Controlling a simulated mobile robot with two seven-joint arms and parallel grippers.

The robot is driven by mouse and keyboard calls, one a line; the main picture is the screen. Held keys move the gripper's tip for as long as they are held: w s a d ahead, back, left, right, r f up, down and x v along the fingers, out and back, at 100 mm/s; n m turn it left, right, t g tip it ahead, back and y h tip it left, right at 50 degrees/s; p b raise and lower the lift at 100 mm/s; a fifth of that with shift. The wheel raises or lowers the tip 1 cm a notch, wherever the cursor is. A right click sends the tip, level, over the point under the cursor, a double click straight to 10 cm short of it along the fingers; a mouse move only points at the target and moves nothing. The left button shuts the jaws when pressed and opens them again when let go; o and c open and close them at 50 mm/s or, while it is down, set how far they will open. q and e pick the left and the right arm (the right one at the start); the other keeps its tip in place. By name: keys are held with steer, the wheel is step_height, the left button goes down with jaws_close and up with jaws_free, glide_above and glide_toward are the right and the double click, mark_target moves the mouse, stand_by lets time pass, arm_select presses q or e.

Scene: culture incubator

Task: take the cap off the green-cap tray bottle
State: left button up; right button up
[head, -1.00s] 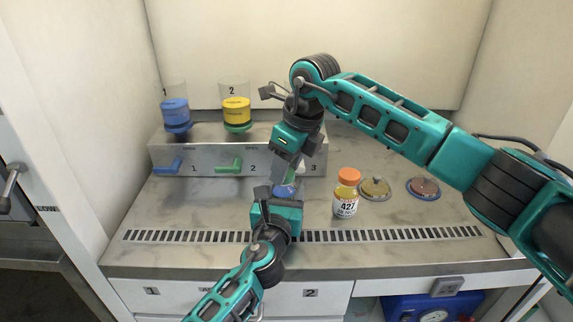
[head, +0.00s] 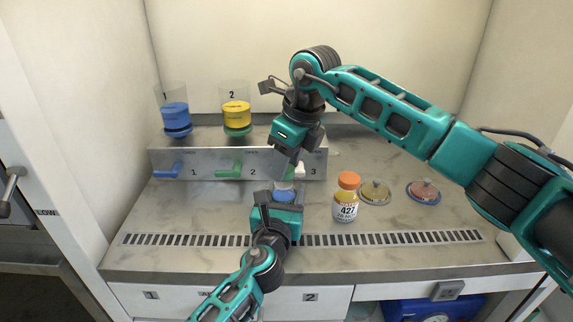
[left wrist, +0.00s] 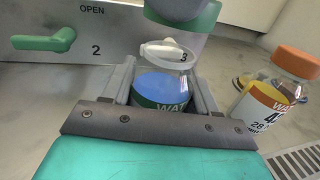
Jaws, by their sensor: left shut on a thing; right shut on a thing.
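The tray bottle (left wrist: 162,88), clear with blue contents and a partly readable label, stands upright between the fingers of my left gripper (left wrist: 168,92). Its mouth shows as a bare pale rim in the left wrist view. In the head view the bottle (head: 283,186) is partly hidden by my left gripper (head: 282,196). My right gripper (head: 291,160) comes down from above, shut on the green cap (head: 290,173). In the left wrist view the cap's grey underside (left wrist: 174,10) shows above the mouth, apart from it.
An orange-capped bottle (head: 346,198) marked 427 stands right of the grippers, with two dishes (head: 375,191) (head: 424,191) behind it. A dispenser panel (head: 205,163) with coloured levers is behind, bearing blue (head: 174,115) and yellow (head: 236,113) containers. The left counter is clear.

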steer(key=shift+r, duration=0.2)
steer(key=shift+r, duration=2)
arm_select(q)
steer(key=o, duration=1.6)
steer(key=s, duration=0.3)
steer(key=s+a+p, duration=0.1)
steer(key=s, duration=0.3)
steer(key=s+a, duration=0.1)
steer(key=s, duration=0.2)
steer(key=shift+s+p, duration=0.2)
steer(key=shift+p, duration=0.1)
arm_select(e)
steer(key=shift+r, duration=0.75)
arm_select(q)
steer(key=shift+s+a, duration=0.2)
steer(key=shift+s, duration=0.5)
